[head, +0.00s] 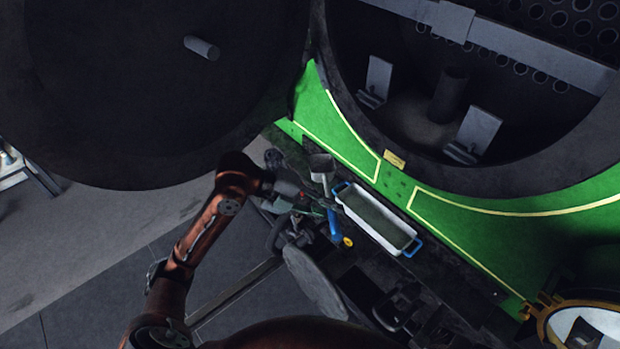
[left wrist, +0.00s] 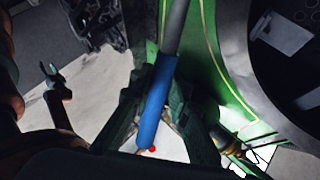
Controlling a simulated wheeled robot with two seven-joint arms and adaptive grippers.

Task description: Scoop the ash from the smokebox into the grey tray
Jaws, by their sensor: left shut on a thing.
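My left gripper (head: 318,203) is shut on the blue handle of a scoop (head: 333,225). The blue handle (left wrist: 157,105) shows between the fingers in the left wrist view, with a grey shaft beyond it. The scoop's grey head (head: 321,164) is just left of the tray's upper end; I cannot tell whether it holds ash. The tray (head: 408,246) has a pale rim, grey inside and blue end handles. The smokebox (head: 350,125) is open at upper right, with greyish ash (head: 422,122) on its floor. A small two-pronged shape, apparently my right gripper (left wrist: 48,72), is apart and empty in the left wrist view.
The large dark smokebox door (head: 140,90) hangs open at upper left. Two pale plates, one at left (head: 379,75), and a dark pipe (head: 450,95) stand inside the smokebox. A round buffer (head: 312,282) lies below the gripper. A brass-rimmed lamp (head: 585,325) is at lower right.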

